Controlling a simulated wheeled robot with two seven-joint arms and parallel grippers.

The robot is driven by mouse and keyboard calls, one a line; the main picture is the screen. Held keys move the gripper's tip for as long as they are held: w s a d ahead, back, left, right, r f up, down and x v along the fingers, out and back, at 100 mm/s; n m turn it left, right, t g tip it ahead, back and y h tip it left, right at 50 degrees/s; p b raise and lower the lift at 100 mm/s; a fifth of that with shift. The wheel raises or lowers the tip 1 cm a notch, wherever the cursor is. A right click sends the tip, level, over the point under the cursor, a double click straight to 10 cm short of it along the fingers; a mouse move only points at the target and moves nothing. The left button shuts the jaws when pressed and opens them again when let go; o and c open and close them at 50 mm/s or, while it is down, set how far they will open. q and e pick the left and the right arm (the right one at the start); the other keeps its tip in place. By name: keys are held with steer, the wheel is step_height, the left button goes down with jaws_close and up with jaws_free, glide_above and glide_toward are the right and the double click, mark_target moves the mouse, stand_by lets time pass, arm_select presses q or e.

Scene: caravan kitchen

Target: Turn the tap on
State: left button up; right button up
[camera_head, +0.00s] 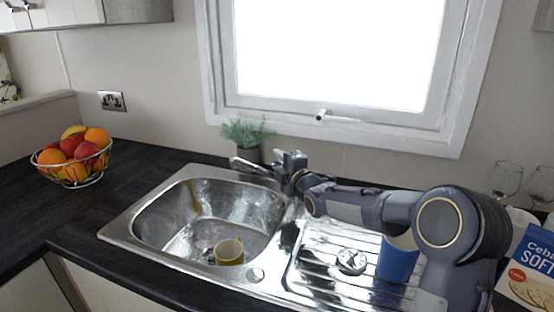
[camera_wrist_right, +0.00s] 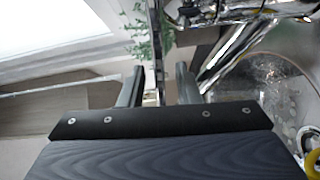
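The chrome tap (camera_head: 252,167) stands at the back edge of the sink, its spout pointing left over the basin. My right arm reaches in from the right, and my right gripper (camera_head: 292,162) is at the tap's base, partly covering it. In the wrist view my right gripper (camera_wrist_right: 160,88) has its two fingers apart. A thin upright metal part shows between or just beyond the fingers; I cannot tell whether they touch it. The tap's spout (camera_wrist_right: 232,52) slants to the right of the fingers there. No water stream is clearly visible. My left gripper is not in view.
A yellow mug (camera_head: 229,252) lies in the sink basin (camera_head: 165,219). A potted plant (camera_head: 246,135) stands behind the tap. A blue cup (camera_head: 396,262) is on the drainer behind my arm. A fruit bowl (camera_head: 73,157) stands left; wine glasses (camera_head: 507,178) and a box (camera_head: 530,265) stand right.

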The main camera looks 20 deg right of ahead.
steer(key=shift+w+a, duration=0.15)
steer(key=shift+w, duration=0.55)
jaws_close()
